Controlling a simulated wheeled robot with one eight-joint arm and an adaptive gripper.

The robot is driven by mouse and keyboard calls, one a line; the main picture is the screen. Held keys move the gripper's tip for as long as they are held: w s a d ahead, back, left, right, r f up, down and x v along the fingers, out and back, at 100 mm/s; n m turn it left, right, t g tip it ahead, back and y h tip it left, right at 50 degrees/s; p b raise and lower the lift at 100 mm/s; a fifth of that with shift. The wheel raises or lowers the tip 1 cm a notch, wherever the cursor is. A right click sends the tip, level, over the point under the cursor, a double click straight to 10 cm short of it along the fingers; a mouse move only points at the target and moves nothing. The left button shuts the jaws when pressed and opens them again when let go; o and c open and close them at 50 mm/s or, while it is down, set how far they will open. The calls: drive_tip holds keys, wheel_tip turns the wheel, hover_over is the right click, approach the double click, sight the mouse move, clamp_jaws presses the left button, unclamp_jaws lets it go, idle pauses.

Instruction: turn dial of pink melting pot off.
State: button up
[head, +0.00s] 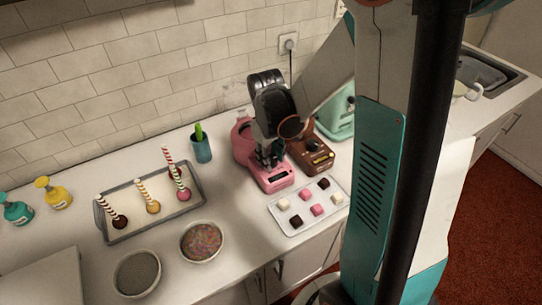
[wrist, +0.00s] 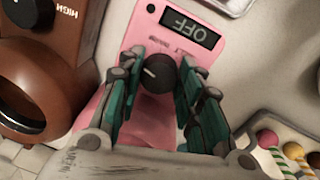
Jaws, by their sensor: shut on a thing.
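The pink melting pot (head: 274,181) stands on the counter in the head view, partly hidden behind my arm. In the wrist view its pink front panel (wrist: 150,128) carries a black dial (wrist: 159,73) with a pale pointer line. The display (wrist: 191,27), seen upside down, reads OFF. My gripper (wrist: 158,76) has its two teal-padded fingers on either side of the dial, shut on it. In the head view my gripper (head: 268,156) reaches down onto the pink pot, and the dial is hidden there.
A brown melting pot (head: 321,158) stands close on the right, its display reading HIGH in the wrist view (wrist: 66,10). A tray of chocolates (head: 301,220) lies in front. A cake-pop tray (head: 121,236), bowls (head: 202,242) and a teal cup (head: 202,149) are to the left.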

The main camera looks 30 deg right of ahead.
drive_tip(key=o, duration=0.8)
drive_tip(key=shift+r, duration=0.1)
drive_tip(key=r, duration=1.1)
drive_tip(key=shift+a+r, duration=0.4)
drive_tip(key=shift+s, duration=0.15)
drive_tip(key=shift+s+a+r+m+t+y+b, duration=0.15)
drive_tip(key=shift+s+a+r+m+t+b, duration=0.3)
drive_tip(key=shift+s+a+t, duration=1.25)
drive_tip(key=shift+s+a+r+m+t+y+b, duration=0.1)
drive_tip(key=shift+s+a+r+m+t+b, duration=0.4)
drive_tip(key=shift+s+a, duration=1.3)
drive_tip(key=shift+s+a+r+m+t+y+b, duration=0.2)
drive_tip(key=shift+s+a+t+b, duration=0.7)
drive_tip(key=shift+s, duration=1.55)
